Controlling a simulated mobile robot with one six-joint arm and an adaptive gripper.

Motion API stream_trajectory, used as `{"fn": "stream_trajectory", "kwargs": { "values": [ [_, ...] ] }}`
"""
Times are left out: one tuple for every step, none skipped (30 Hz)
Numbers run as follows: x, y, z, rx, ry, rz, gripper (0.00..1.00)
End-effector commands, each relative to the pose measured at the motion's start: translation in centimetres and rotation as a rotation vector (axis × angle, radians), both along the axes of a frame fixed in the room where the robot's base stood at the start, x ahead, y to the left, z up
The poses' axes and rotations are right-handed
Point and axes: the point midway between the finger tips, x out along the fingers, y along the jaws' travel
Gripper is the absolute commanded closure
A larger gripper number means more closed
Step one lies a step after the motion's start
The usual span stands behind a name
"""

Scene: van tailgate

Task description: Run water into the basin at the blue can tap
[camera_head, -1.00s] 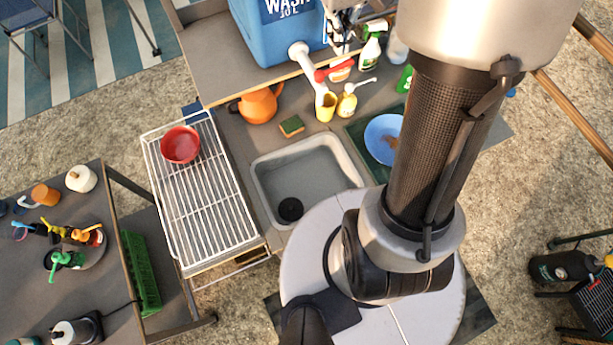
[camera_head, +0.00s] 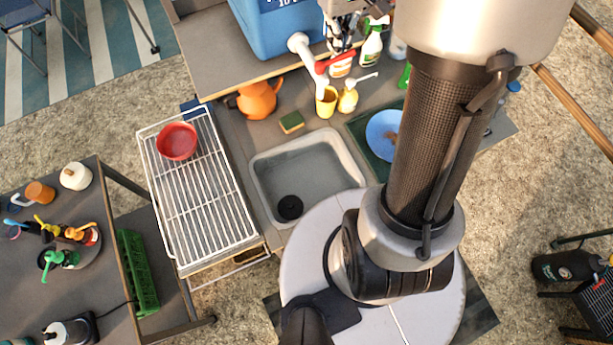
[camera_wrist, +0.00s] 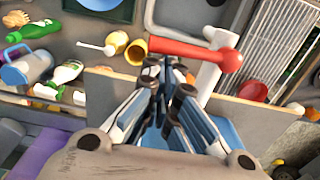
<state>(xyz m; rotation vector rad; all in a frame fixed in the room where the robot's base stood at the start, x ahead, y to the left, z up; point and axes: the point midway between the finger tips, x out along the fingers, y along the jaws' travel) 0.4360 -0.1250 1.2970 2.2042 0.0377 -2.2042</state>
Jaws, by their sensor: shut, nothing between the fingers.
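The blue water can (camera_head: 275,30) stands on the raised shelf at the top of the head view. Its white tap (camera_head: 301,47) points down toward the counter, with a red lever (camera_head: 334,62) sticking out to the right. In the wrist view the red lever (camera_wrist: 190,52) lies just ahead of my fingertips, with the white spout (camera_wrist: 208,72) beside it. My gripper (camera_head: 344,42) is shut and empty, close to the lever; I cannot tell whether it touches. The grey basin (camera_head: 330,165) below is empty apart from a dark round drain (camera_head: 289,207). No water stream shows.
A yellow cup (camera_head: 326,102) stands below the spout, with a yellow bottle (camera_head: 348,98) beside it. An orange kettle (camera_head: 258,101) and sponge (camera_head: 291,122) are behind the basin. Left is a wire rack (camera_head: 195,215) with a red bowl (camera_head: 177,141); right, a blue plate (camera_head: 384,133).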

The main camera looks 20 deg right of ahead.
Motion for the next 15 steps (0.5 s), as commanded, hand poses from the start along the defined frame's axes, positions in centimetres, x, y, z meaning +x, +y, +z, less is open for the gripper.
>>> {"fn": "stream_trajectory", "kwargs": {
  "values": [
    [-0.1, 0.0, 0.0, 0.000, 0.000, 0.000, 1.00],
    [-0.2, 0.0, 0.0, 0.000, -0.001, 0.000, 1.00],
    [-0.4, 0.0, 0.0, 0.000, -0.001, 0.000, 1.00],
    [-0.5, 0.0, 0.0, 0.000, -0.001, 0.000, 1.00],
    [-0.7, 0.1, 0.0, 0.000, -0.001, -0.001, 1.00],
    [-0.9, 0.1, 0.0, 0.000, 0.000, -0.001, 1.00],
    [-1.0, 0.1, 0.0, 0.000, 0.000, -0.001, 1.00],
    [-1.1, 0.1, 0.0, 0.000, 0.000, -0.001, 1.00],
    [-1.3, 0.1, 0.0, 0.000, -0.001, -0.001, 1.00],
    [-1.4, 0.1, 0.0, 0.000, -0.001, -0.001, 1.00],
    [-1.6, 0.1, 0.0, 0.000, -0.001, -0.001, 1.00],
    [-1.8, 0.2, 0.0, 0.000, 0.000, -0.001, 1.00],
    [-1.9, 0.2, 0.0, 0.000, 0.000, -0.001, 1.00],
    [-2.0, 0.2, 0.0, 0.000, 0.000, -0.001, 1.00],
    [-2.2, 0.2, 0.0, 0.000, 0.000, -0.001, 1.00]
  ]
}}
